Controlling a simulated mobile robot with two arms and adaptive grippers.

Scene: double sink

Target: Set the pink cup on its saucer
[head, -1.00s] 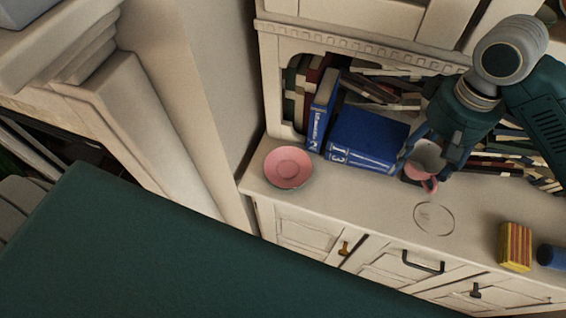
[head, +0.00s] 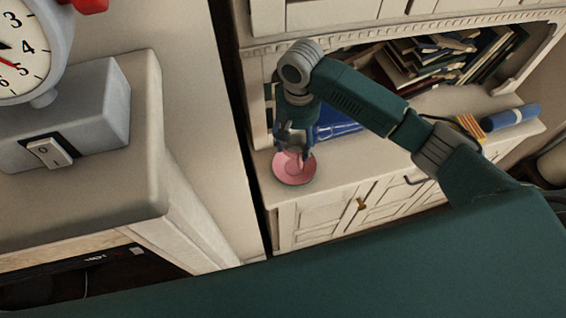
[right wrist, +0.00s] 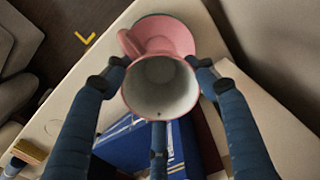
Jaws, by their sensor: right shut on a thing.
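My right gripper (head: 293,141) is shut on the pink cup (head: 296,158), with the fingers pointing down at the saucer's place on the cabinet ledge. In the right wrist view, the fingers stand around the cup (right wrist: 161,90), whose white inside faces the camera; its handle (right wrist: 128,43) points to the upper left. The pink saucer (head: 299,177) lies flat near the ledge's left end, partly hidden by the gripper and cup. In the right wrist view, the saucer (right wrist: 174,34) shows beyond the cup's upper edge. I cannot tell whether they touch. My left gripper is not in view.
A striped yellow-and-red block (head: 470,127) and a blue cylinder (head: 511,117) are farther right on the ledge. A grey scale (head: 60,110) with a dial stands at the left.

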